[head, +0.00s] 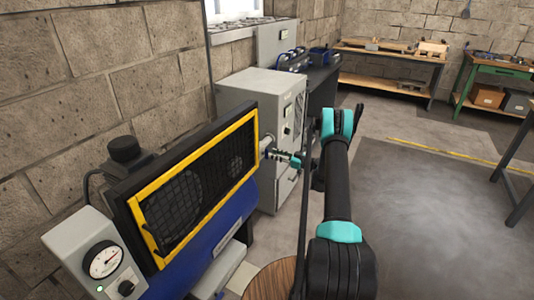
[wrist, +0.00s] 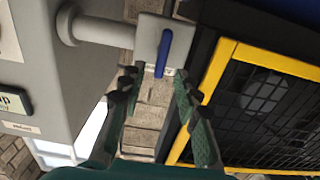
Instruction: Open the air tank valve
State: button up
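The air tank valve shows in the wrist view as a grey block (wrist: 146,35) on a pipe, with a blue lever (wrist: 164,52). The lever lies roughly up-and-down in that picture. My gripper (wrist: 156,77) is open, with its two green fingers spread. The lever's lower end is near the gap between the fingertips, closer to the right one; I see no clear contact. In the head view my gripper (head: 293,160) is beside the right end of the yellow-framed guard, and it and my arm partly hide the valve. The blue tank (head: 215,235) sits below the guard.
The yellow-framed mesh guard (head: 200,185) stands close by and also shows in the wrist view (wrist: 262,100). A grey cabinet (head: 262,95) is behind the gripper. A gauge box (head: 95,255) is at lower left. Open floor (head: 430,210) lies to the right.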

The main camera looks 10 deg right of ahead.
aim_at(267, 159)
jog(key=shift+x, duration=2.6)
jog(key=shift+c, duration=0.6)
grip_shut()
